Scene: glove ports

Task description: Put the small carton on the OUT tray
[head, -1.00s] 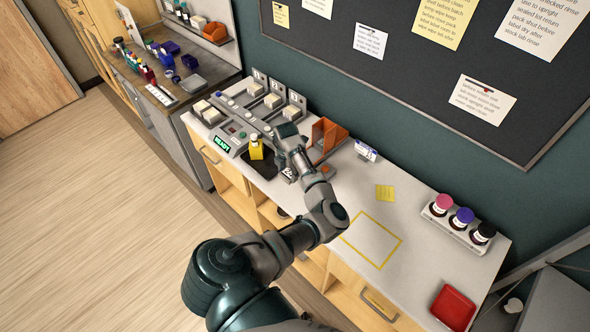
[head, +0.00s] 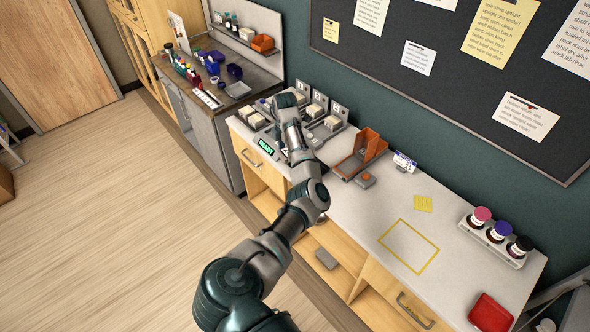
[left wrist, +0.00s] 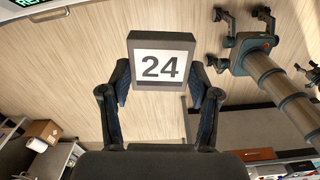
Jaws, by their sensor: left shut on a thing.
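My left gripper (left wrist: 159,90) is shut on a box-like thing marked 24 (left wrist: 161,61) on a white square with a grey border. I cannot tell for sure that it is the small carton. In the head view my left arm reaches over the bench to the white device with the green READY display (head: 265,144); its fingers and the held thing are hidden there. No tray reads OUT. A red tray (head: 490,313) sits at the bench's near right corner.
A yellow note (head: 423,204) and a yellow-outlined area (head: 409,246) lie on clear bench. A rack of capped bottles (head: 496,235) stands at right.

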